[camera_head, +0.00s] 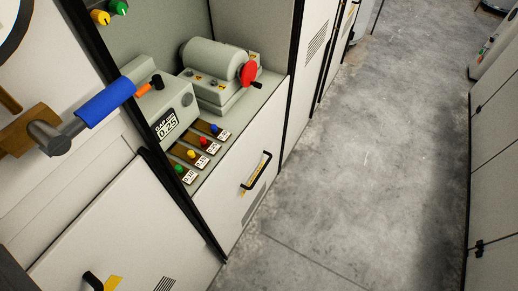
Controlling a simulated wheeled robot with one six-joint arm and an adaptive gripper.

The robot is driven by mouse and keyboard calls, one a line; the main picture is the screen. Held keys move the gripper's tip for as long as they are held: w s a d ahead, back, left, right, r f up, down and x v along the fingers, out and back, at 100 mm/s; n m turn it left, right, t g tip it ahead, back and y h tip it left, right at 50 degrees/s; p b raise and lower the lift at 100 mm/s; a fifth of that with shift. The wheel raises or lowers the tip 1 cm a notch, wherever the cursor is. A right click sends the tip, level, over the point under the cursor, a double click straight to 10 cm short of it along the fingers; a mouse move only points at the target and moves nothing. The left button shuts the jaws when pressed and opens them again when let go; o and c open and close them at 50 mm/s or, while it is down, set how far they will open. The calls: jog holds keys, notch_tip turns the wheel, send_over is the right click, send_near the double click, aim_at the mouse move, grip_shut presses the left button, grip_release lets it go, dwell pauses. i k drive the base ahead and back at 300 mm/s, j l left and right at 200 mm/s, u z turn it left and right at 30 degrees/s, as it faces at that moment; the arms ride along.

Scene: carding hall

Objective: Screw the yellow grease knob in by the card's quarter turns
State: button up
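A yellow knob (100,17) with a dark marking sits on the back wall of the machine bay, beside a green knob (118,6), at the top left. It looks like the grease knob, but how far in it is screwed cannot be told. A black-and-white card (167,126) on the front of a grey box reads "GAP" and "0.25". No card giving quarter turns can be made out. My gripper is not recognisable in this view.
A grey motor-like drum (212,62) with a red handwheel (249,73) stands on the shelf. Several small coloured knobs on labelled strips (201,150) lie before it. A blue-sleeved bar (105,104) juts across the left. The grey concrete floor (365,160) is clear; cabinets (495,160) line the right.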

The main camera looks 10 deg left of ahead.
aim_at(103, 18)
jog(key=u, duration=1)
jog(key=i+l+u, duration=0.15)
jog(key=l+u, duration=0.3)
jog(key=i+l+u, duration=0.1)
jog(key=l+u, duration=0.3)
jog(key=l, duration=0.3)
jog(key=l+u, duration=0.45)
jog(key=l, duration=0.75)
jog(key=k+l, duration=0.15)
jog(key=l, duration=0.5)
